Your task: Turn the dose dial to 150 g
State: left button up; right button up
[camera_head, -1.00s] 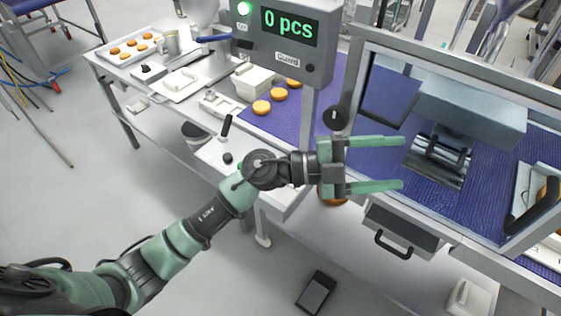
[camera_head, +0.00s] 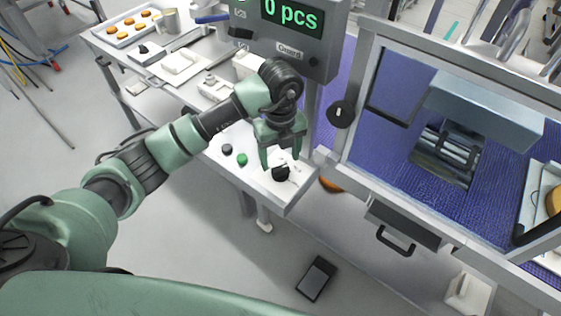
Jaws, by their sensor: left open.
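The dose dial appears to be the black round knob (camera_head: 280,174) on the white control panel (camera_head: 262,190), with small marks around it too tiny to read. My left gripper (camera_head: 282,158) points down over the dial with its green fingers apart. The fingers partly cover the dial and its marks, and I cannot tell whether they touch it. My right gripper is not in view.
A green button (camera_head: 242,159) and a dark button (camera_head: 227,149) sit left of the dial. The display box (camera_head: 290,35) reads "0 pcs". A framed guard (camera_head: 357,95) with a black knob (camera_head: 341,114) stands to the right over the purple belt (camera_head: 385,145).

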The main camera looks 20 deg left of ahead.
aim_at(280, 167)
pick_arm(q)
jog(key=shift+f+p, duration=0.35)
jog(key=shift+f, duration=1.65)
jog(key=c, duration=1.4)
